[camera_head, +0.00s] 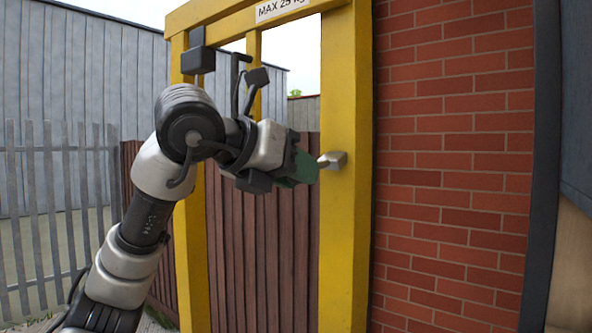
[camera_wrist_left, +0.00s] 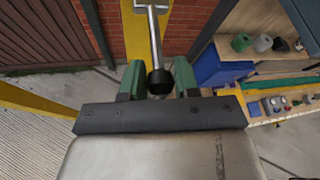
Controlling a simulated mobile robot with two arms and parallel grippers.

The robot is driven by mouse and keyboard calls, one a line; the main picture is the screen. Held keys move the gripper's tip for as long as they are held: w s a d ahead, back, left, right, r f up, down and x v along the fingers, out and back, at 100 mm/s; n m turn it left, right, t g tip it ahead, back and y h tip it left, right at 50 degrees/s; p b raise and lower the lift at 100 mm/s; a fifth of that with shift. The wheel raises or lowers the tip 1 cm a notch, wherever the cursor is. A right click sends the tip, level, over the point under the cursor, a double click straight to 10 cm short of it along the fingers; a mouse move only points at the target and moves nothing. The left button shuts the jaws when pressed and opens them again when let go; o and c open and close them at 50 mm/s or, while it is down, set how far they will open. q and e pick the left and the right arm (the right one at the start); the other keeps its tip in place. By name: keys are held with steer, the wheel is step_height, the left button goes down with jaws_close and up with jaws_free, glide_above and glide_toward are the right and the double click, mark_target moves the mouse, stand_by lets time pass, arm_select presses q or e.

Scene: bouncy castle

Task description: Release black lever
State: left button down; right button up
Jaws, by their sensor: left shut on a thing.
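The black lever shows in the left wrist view as a metal rod with a black knob (camera_wrist_left: 160,82) at its near end. Its far end meets a metal bracket at the top of that view. In the head view its grey metal mount (camera_head: 335,160) sits on the yellow post, and the knob is hidden by my gripper. My left gripper (camera_head: 307,168) reaches the lever from the left. Its green fingers, also in the left wrist view (camera_wrist_left: 158,76), are shut on the knob, one on each side. My right gripper is in neither view.
The yellow frame (camera_head: 346,250) carries a "MAX 25 kg" sign (camera_head: 280,8). A red brick wall (camera_head: 450,170) stands close on the right, and a brown fence (camera_head: 265,250) is behind the frame. The left wrist view shows shelves (camera_wrist_left: 268,62) and a blue box (camera_wrist_left: 222,68) at the right.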

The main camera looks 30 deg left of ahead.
arm_select(q)
steer(key=shift+r, duration=0.15)
steer(key=c, duration=0.8)
jaws_free()
steer(key=shift+s+d, duration=0.15)
steer(key=shift+s+a+r+b, duration=0.1)
steer(key=shift+s+a+b, duration=0.15)
steer(key=shift+s+b, duration=0.15)
steer(key=b+v, duration=0.2)
steer(key=v, duration=0.8)
steer(key=shift+w+d+r, duration=0.1)
steer(key=shift+d+r, duration=0.05)
